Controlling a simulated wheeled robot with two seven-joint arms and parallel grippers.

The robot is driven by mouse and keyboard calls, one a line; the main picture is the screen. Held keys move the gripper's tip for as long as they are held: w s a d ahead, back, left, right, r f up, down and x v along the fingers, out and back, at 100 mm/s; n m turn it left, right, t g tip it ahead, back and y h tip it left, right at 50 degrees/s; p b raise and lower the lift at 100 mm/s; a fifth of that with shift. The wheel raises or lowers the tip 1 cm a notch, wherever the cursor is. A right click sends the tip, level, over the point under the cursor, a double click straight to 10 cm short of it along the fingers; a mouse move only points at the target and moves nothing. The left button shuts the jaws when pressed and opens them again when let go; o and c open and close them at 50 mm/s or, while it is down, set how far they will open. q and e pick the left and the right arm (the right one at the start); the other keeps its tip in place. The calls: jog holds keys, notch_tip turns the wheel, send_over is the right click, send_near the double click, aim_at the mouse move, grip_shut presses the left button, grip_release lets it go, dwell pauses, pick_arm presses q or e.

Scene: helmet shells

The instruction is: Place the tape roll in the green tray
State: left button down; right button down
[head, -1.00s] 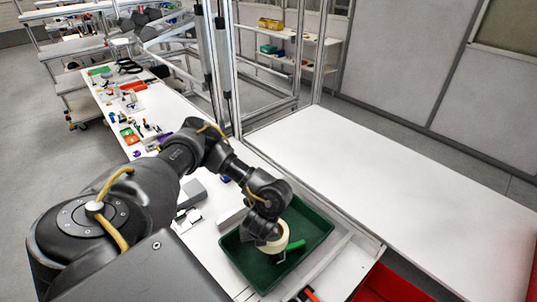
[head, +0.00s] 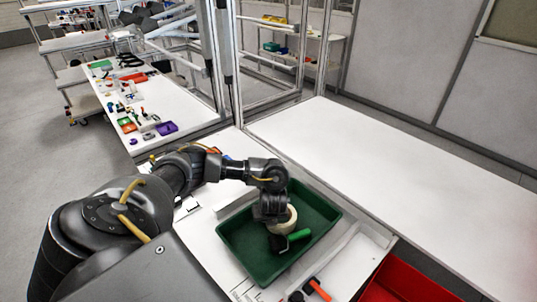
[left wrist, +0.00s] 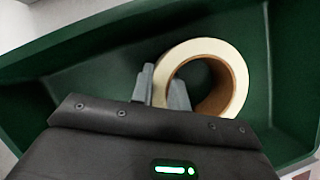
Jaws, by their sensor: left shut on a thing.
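The tape roll (head: 290,219), a cream ring, is in the green tray (head: 250,272) in the head view, partly hidden by my left gripper (head: 277,222). In the left wrist view the tape roll (left wrist: 228,70) shows within the walls of the green tray (left wrist: 105,75). My left gripper (left wrist: 162,88) has one finger inside the ring and one outside, shut on its wall. Whether the roll touches the tray floor I cannot tell. My right gripper is not in view.
A red bin (head: 385,285) stands at the lower right. An orange-and-black tool (head: 317,288) lies near the table's front. The white table (head: 400,180) at right is bare.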

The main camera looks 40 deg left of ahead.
pick_arm(q)
jog(key=shift+f, duration=0.1)
jog(key=c, duration=1.4)
grip_release()
jog(key=shift+f, duration=0.1)
jog(key=shift+o, duration=0.2)
jog(key=p+v, duration=0.9)
jog(key=v, duration=0.3)
jog(key=shift+d, duration=0.1)
